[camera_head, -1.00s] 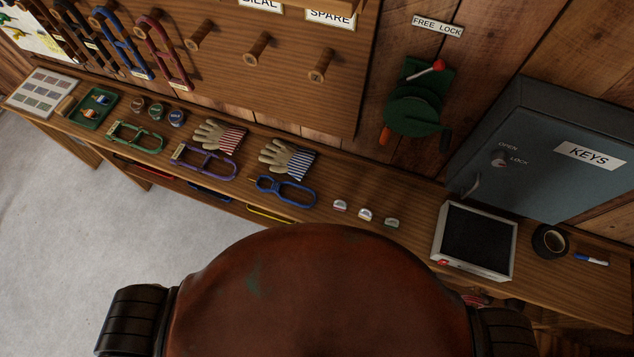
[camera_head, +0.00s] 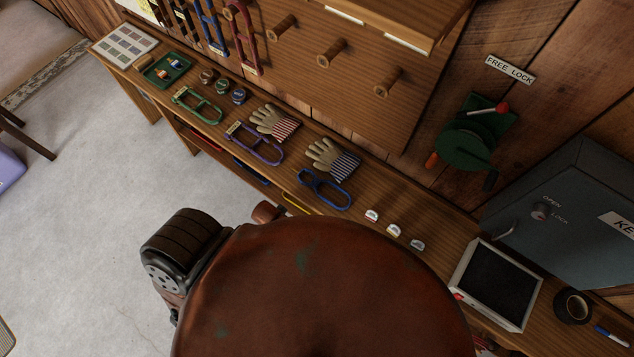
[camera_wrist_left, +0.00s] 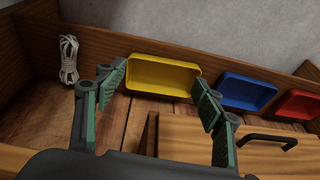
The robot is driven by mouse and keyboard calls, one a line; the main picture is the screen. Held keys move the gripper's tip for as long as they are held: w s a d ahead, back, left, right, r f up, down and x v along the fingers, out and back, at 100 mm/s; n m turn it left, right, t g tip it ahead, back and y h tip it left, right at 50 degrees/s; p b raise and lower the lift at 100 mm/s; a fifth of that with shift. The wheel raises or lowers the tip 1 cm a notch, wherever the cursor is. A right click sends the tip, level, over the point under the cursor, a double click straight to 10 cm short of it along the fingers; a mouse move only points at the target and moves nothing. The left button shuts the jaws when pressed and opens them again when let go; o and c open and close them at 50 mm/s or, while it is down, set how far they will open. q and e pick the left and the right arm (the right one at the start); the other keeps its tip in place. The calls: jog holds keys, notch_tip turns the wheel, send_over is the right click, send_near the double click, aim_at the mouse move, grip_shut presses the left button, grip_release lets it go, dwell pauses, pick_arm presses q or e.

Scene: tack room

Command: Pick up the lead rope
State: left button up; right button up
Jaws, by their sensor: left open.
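A coiled white rope (camera_wrist_left: 68,60), which looks like the lead rope, lies at the far left of a wooden compartment or drawer in the left wrist view. It leans against or lies by the compartment's wall. My left gripper (camera_wrist_left: 158,88) is open and empty in the left wrist view, with its green-padded fingers spread in front of the yellow tray. The rope is to the left of the fingers and apart from them. Neither gripper shows in the head view, and the rope does not show there.
Yellow (camera_wrist_left: 163,87), blue (camera_wrist_left: 247,107) and red (camera_wrist_left: 300,105) trays stand along the compartment. A wooden front with a dark handle (camera_wrist_left: 268,139) is near the right finger. The bench (camera_head: 388,215) holds gloves (camera_head: 333,158), halters (camera_head: 254,144) and a black-topped box (camera_head: 494,285).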

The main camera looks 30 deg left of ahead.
pick_arm(q)
jog(key=w+d+r+m+h+p, duration=0.1)
jog(key=w+d+r, duration=0.15)
jog(key=r, duration=0.45)
jog(key=w+d+r+m, duration=0.2)
jog(key=w+r, duration=0.2)
jog(key=r, duration=0.4)
jog(key=w+d+r+m+t+h, duration=0.1)
jog(key=w+d+r+m, duration=0.2)
jog(key=d+r, duration=0.15)
jog(key=m+g+y, duration=0.2)
jog(key=m+g, duration=0.2)
jog(key=m, duration=0.8)
send_over(317, 183)
jog(key=shift+w+p, duration=0.2)
jog(key=shift+p, duration=0.2)
jog(key=shift+a+f, duration=0.15)
jog(key=shift+a, duration=0.15)
jog(key=shift+f, duration=0.85)
jog(key=f, duration=0.5)
jog(key=shift+s+d+f, duration=0.1)
jog(key=shift+d, duration=0.3)
jog(key=shift+f, duration=0.35)
